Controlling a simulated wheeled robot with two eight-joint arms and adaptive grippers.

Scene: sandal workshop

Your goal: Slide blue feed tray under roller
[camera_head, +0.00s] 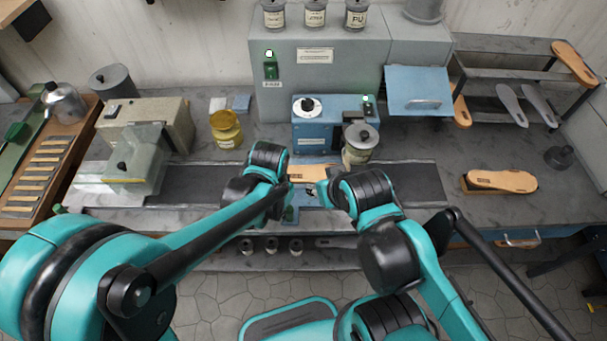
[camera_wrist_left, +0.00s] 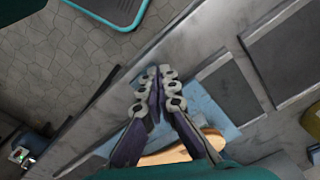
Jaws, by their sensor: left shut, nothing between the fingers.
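The blue feed tray (camera_wrist_left: 222,122) shows in the left wrist view as a light blue flat sheet, partly behind my fingers. A tan sole (camera_head: 312,172) lies at the tray; it also shows in the left wrist view (camera_wrist_left: 180,152). My left gripper (camera_wrist_left: 156,76) is shut with empty fingertips, just beyond the tray's edge. In the head view my left gripper (camera_head: 291,190) is in front of the blue machine (camera_head: 310,133). My right gripper (camera_head: 323,190) is close beside it, its fingers too small and hidden to judge. I cannot make out the roller.
Dark belt strips (camera_head: 185,186) run along the bench on both sides. A yellow jar (camera_head: 226,129) stands to the left. Another sole (camera_head: 500,181) rests on the right, with free bench around it.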

